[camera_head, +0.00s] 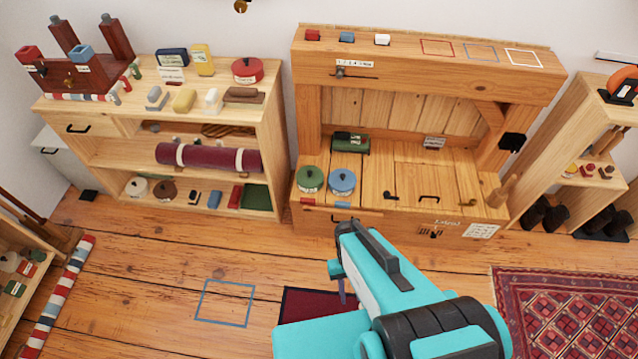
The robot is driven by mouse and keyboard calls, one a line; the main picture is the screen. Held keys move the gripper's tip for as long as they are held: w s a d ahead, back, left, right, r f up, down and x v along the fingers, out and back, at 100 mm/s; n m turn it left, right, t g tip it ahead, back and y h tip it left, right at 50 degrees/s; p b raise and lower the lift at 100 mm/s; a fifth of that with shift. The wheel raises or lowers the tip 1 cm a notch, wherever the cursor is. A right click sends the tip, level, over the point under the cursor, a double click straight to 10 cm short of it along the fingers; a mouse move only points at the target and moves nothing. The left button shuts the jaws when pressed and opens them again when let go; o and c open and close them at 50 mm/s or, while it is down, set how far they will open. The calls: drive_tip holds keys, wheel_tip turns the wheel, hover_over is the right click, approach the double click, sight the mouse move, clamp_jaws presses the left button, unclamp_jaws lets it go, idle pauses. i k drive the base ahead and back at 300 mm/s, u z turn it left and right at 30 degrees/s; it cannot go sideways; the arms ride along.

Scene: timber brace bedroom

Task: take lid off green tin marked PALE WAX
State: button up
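A round green tin (310,182) stands on the left end of the wooden bench seat, with a green lid and a dark knob on top. A pale label shows on its front, too small to read. A similar blue tin (341,184) stands close to its right. My gripper (341,272) is at the end of my teal arm, over the floor in front of the bench, below and apart from the tins. Its fingers are mostly hidden by the arm, so I cannot tell whether they are open.
A dark green box (350,144) lies behind the tins. A shelf unit (270,130) stands to the left, with a red tin (247,70) on top. Floor before the bench is mostly clear.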

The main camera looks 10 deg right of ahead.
sight(307, 177)
drive_tip(key=u, duration=0.15)
drive_tip(key=i, duration=0.95)
drive_tip(key=u, duration=1.15)
drive_tip(key=k, duration=0.15)
drive_tip(key=z, duration=3.2)
